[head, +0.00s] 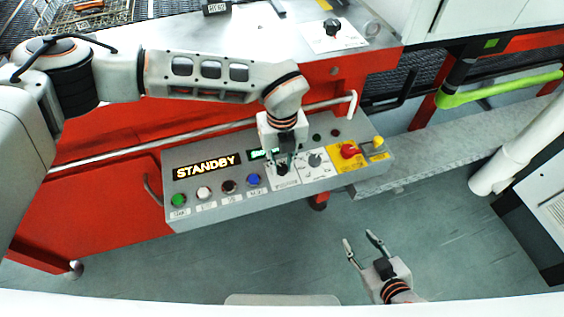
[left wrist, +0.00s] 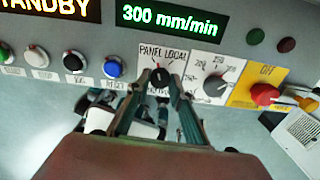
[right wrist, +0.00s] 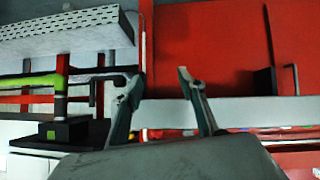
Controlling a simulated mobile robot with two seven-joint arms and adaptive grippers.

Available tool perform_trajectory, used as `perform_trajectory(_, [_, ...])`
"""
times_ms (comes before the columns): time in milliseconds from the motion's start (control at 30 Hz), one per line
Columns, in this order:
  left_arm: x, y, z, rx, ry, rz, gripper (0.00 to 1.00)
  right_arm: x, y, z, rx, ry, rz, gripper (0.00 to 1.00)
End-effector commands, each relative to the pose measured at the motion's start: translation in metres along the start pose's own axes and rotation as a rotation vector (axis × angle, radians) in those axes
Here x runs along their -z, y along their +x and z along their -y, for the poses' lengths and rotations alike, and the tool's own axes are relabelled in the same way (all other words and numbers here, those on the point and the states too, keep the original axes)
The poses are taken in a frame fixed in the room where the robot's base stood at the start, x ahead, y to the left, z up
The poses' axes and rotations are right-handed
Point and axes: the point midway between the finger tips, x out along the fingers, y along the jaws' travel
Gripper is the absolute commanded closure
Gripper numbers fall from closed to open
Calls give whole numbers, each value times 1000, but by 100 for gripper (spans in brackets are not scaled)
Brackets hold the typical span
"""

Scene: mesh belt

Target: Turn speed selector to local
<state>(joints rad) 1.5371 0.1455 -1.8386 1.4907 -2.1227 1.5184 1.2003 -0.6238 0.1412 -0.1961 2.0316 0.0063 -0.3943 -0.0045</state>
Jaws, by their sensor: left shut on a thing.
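The speed selector is a black knob (left wrist: 160,78) on a white plate (left wrist: 150,53) whose visible lettering reads PANEL and LOCAL. The fingers and hand hide the plate's lower part. My right gripper (head: 361,244) is open and empty above the floor in front of the panel; its parted fingers show in the right wrist view (right wrist: 158,82).
The grey control panel (head: 222,209) carries green, white, black and blue buttons left of the selector. A speed dial (left wrist: 215,86) and a red knob on yellow (left wrist: 264,94) sit close to its right. Displays read STANDBY (head: 206,167) and 300 mm/min (left wrist: 170,19).

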Motion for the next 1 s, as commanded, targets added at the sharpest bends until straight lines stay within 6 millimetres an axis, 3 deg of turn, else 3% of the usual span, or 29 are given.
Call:
perform_trajectory(600, [1,-1,0,0,584,0,100,5,-11,7,16,19,9,60])
perform_trajectory(1000, [0,0,-1,0,874,-2,100,5,-11,6,16,22,10,60])
